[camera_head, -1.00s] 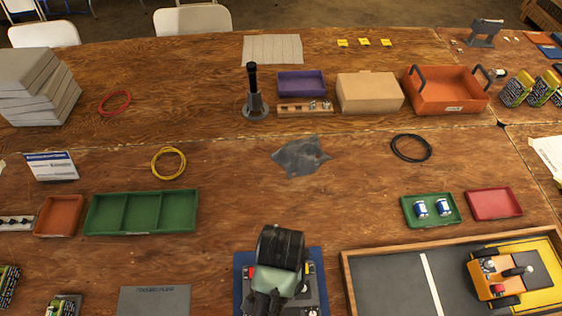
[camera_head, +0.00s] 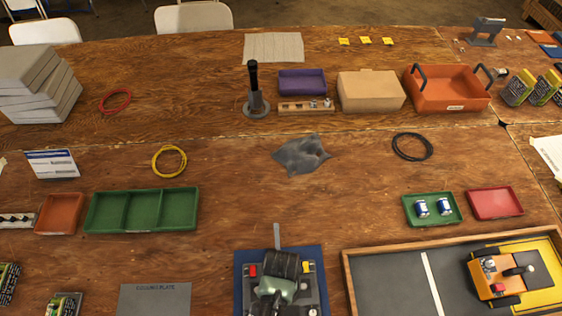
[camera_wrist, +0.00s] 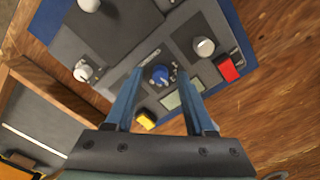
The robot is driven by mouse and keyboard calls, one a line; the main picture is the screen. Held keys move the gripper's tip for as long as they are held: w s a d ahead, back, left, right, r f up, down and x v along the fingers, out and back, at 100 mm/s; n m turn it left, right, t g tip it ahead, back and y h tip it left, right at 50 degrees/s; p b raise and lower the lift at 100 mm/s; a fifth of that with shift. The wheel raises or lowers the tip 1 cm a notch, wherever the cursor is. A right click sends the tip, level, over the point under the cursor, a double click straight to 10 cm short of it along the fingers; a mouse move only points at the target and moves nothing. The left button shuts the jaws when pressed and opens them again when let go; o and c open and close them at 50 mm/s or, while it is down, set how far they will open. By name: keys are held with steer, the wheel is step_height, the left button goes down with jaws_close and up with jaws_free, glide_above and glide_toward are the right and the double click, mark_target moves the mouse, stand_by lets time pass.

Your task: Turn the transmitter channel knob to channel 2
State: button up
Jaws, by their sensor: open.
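The transmitter is a grey panel box (camera_head: 247,290) on a blue mat (camera_head: 238,302) at the bottom middle of the head view, largely hidden by my arm. In the wrist view its panel (camera_wrist: 110,35) carries a blue knob (camera_wrist: 159,75) with small marks around it, too small to read. My gripper (camera_wrist: 161,74) is open, pointing at the panel, with one finger on each side of the blue knob in the picture. I see gaps between the knob and both fingers. I cannot tell how deep the fingertips reach.
The panel also has pale knobs (camera_wrist: 204,46) (camera_wrist: 83,70), a red button (camera_wrist: 228,68), a yellow button (camera_wrist: 146,119) and a small display (camera_wrist: 184,98) close to the fingers. A wood-framed tray (camera_head: 385,290) with a yellow vehicle (camera_head: 497,284) lies right.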

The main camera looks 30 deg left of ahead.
jaws_close()
steer(key=shift+r, duration=0.1)
stand_by(0.4)
steer(key=shift+n+p, duration=0.7)
steer(key=shift+n, duration=0.6)
steer(key=shift+n+p, duration=0.45)
steer(key=shift+n, duration=1.05)
steer(key=shift+a, duration=0.1)
jaws_free()
